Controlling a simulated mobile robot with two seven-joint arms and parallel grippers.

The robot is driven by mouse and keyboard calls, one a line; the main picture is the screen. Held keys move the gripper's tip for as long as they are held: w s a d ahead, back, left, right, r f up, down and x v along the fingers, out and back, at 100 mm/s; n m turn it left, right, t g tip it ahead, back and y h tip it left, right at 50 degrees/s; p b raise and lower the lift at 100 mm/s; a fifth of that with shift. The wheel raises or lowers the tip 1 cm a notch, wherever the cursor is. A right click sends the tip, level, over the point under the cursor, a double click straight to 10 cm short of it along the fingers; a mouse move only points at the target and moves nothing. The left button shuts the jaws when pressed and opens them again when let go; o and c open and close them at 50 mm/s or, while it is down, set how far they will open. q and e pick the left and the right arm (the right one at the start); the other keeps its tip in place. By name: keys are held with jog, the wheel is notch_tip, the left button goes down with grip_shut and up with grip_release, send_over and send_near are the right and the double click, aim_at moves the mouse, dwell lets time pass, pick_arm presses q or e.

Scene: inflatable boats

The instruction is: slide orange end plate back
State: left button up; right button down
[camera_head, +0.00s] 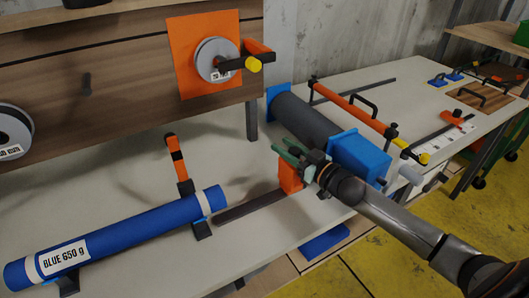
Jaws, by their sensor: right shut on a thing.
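The orange end plate (288,179) stands upright near the right end of a dark flat rail (245,209) on the grey bench. My right gripper (290,154) comes in from the lower right and is shut at the top of the plate. Its green fingers and wrist hide the upper part of the plate. My left gripper is not in view.
A dark roller (303,118) with blue end blocks (361,152) lies just behind my right gripper. A blue roll (130,232) labelled "BLUE 650 g" rests on stands at left. An orange upright arm (177,158) rises behind it.

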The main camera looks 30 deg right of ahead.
jog(key=shift+d+r, duration=0.1)
jog(key=shift+d, duration=0.95)
jog(key=shift+w, duration=0.1)
jog(key=c, duration=0.5)
grip_release()
jog(key=shift+d, duration=0.1)
jog(key=shift+s, duration=0.75)
jog(key=v, duration=1.1)
jog(key=shift+p, duration=0.45)
jog(key=shift+d, duration=0.15)
jog(key=shift+s, duration=0.1)
